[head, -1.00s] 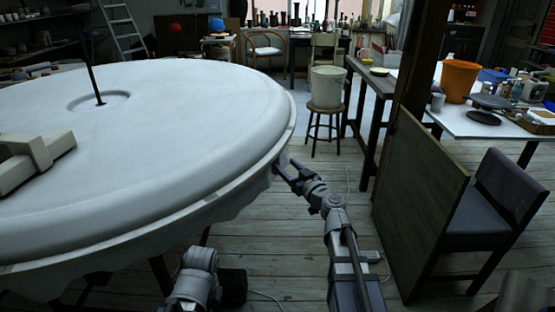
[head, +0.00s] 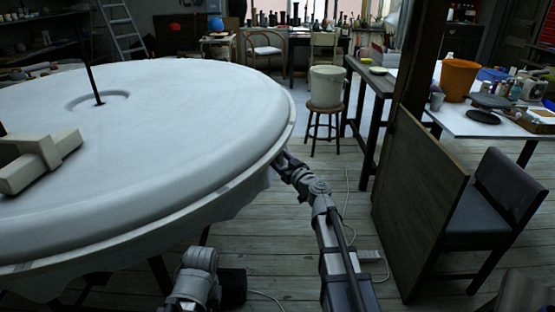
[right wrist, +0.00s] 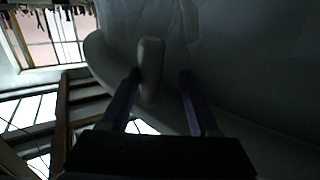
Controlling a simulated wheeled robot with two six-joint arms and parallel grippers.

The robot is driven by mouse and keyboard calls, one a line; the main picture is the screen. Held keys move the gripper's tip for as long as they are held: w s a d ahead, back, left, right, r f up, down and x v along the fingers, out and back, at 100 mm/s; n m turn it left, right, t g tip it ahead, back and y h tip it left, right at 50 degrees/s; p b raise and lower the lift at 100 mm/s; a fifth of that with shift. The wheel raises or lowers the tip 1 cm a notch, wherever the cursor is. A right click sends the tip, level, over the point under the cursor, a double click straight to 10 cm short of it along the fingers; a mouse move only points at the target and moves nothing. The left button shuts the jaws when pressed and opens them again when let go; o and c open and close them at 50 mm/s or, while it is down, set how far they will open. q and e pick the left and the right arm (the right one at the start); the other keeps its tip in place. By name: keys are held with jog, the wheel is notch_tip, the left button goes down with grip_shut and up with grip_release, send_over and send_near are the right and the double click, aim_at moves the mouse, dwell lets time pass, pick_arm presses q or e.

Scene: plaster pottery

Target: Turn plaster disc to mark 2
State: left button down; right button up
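The large white plaster disc (head: 190,140) fills the left of the head view, with a thin dark rod (head: 93,80) upright in its central hollow. A beige block (head: 45,158) lies on its top at the left. My right gripper (head: 281,162) is at the disc's right rim. In the right wrist view the gripper (right wrist: 160,76) is open under the pale disc (right wrist: 240,60), with a rounded peg (right wrist: 151,62) between its fingers, closer to the left one. I cannot tell whether they touch. My left gripper is out of view. No numbered mark is readable.
A wooden panel (head: 425,200) and a dark chair (head: 495,215) stand to the right. A stool (head: 325,118) holds a pale bucket (head: 327,85) behind. The wooden floor (head: 290,245) near my right arm is mostly clear, with a cable on it.

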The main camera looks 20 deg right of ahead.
jog(key=shift+s+a, duration=0.1)
jog(key=shift+a, duration=0.35)
grip_shut()
jog(key=shift+a+r, duration=0.1)
jog(key=shift+a, duration=0.05)
jog(key=shift+w, duration=0.2)
